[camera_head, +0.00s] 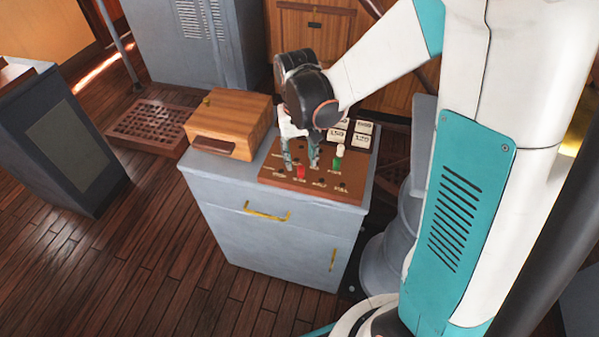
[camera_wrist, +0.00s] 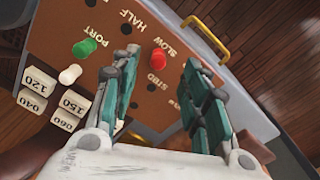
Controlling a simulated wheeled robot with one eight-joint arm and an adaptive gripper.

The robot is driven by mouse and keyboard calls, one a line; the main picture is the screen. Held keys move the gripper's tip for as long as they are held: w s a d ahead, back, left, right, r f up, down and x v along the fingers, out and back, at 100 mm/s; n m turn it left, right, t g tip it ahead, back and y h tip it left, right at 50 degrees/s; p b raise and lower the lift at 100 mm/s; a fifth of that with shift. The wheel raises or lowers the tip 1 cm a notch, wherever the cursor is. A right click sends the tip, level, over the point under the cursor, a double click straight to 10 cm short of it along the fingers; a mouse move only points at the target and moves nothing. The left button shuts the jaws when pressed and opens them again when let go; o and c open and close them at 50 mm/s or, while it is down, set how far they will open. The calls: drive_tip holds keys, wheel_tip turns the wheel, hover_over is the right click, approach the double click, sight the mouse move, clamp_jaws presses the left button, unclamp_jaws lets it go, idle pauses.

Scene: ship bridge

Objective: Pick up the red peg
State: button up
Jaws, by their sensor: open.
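The red peg (camera_wrist: 158,57) stands in a hole of the brown peg board (camera_wrist: 115,30), by the SLOW label in the wrist view. It also shows in the head view (camera_head: 300,172), near the board's front edge. My gripper (camera_wrist: 160,75) is open and empty above the board. In the wrist view the red peg appears in the gap between the two fingers, a little beyond their tips. In the head view my gripper (camera_head: 301,166) points down over the board, with its fingers close behind the red peg.
A green peg (camera_wrist: 84,47) and a white peg (camera_wrist: 70,74) stand on the board. Number blocks (camera_head: 350,132) sit at its back right. A wooden box (camera_head: 229,122) is left of the board on the grey cabinet (camera_head: 225,185). A yellow handle (camera_head: 266,213) is on the cabinet front.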

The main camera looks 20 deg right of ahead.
sight(301, 167)
drive_tip(key=shift+w+d+f+b, duration=0.1)
drive_tip(key=shift+f+b, duration=0.45)
drive_tip(key=shift+f, duration=1)
drive_tip(key=shift+w+d+f+b, duration=0.1)
drive_tip(key=shift+f+b, duration=0.4)
drive_tip(key=shift+f, duration=1.05)
drive_tip(key=c, duration=0.9)
